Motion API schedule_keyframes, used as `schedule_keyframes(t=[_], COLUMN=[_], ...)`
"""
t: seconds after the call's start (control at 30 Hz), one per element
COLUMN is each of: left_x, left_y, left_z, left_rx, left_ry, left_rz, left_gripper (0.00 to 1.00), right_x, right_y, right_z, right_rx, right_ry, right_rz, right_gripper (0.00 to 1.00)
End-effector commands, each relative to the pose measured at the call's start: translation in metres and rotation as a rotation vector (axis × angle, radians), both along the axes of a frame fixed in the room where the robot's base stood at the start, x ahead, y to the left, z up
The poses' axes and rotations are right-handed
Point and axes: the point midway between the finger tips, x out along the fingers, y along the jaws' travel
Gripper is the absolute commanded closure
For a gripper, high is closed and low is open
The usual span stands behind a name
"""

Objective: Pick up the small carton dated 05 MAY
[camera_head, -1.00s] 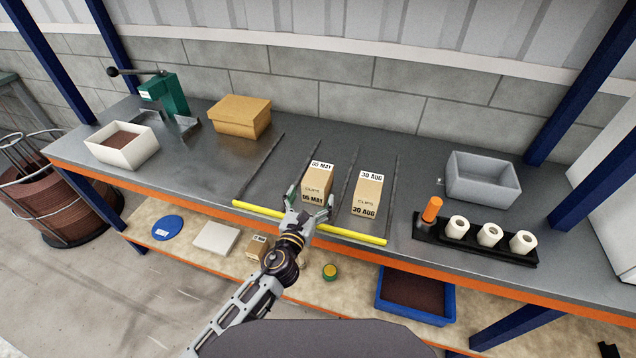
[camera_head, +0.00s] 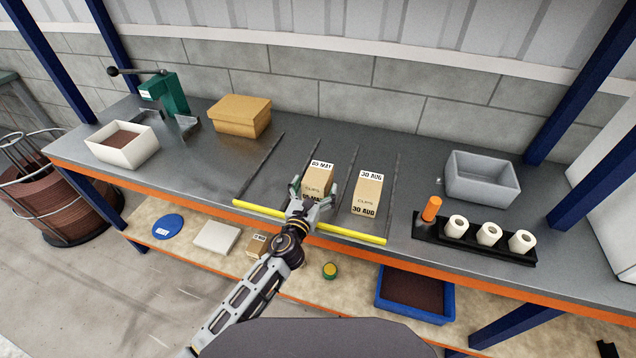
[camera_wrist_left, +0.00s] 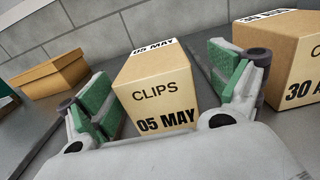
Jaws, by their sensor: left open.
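The small carton dated 05 MAY (camera_head: 318,178) stands on the grey bench between dark lane rails, behind the yellow front strip. In the left wrist view the carton (camera_wrist_left: 158,88) shows CLIPS and 05 MAY on its face. My left gripper (camera_head: 313,196) is open at the carton's front. In the left wrist view its green-padded fingers (camera_wrist_left: 165,90) stand one on each side of the carton, with a gap at the right finger. The gripper hides the lower part of the carton in the head view. My right gripper is not in view.
A similar carton dated 30 AUG (camera_head: 368,192) stands close on the right, also in the left wrist view (camera_wrist_left: 285,62). The yellow strip (camera_head: 345,232) edges the lanes. A cardboard box (camera_head: 240,117) is at the back left; a black holder (camera_head: 478,243) is at right.

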Motion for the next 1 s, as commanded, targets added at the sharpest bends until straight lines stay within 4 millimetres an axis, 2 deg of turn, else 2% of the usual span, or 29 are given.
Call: schedule_keyframes(t=[0.5, 1.0], left_x=[0.043, 0.046], left_y=[-0.008, -0.009], left_z=[0.002, 0.002], left_rx=[-0.002, -0.001], left_ry=[0.001, 0.000], left_rz=[0.000, 0.000], left_gripper=[0.08, 0.08], right_x=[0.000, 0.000], right_y=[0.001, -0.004], right_z=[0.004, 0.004], right_rx=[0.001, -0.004], right_ry=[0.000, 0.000], right_rz=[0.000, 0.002], right_gripper=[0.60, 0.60])
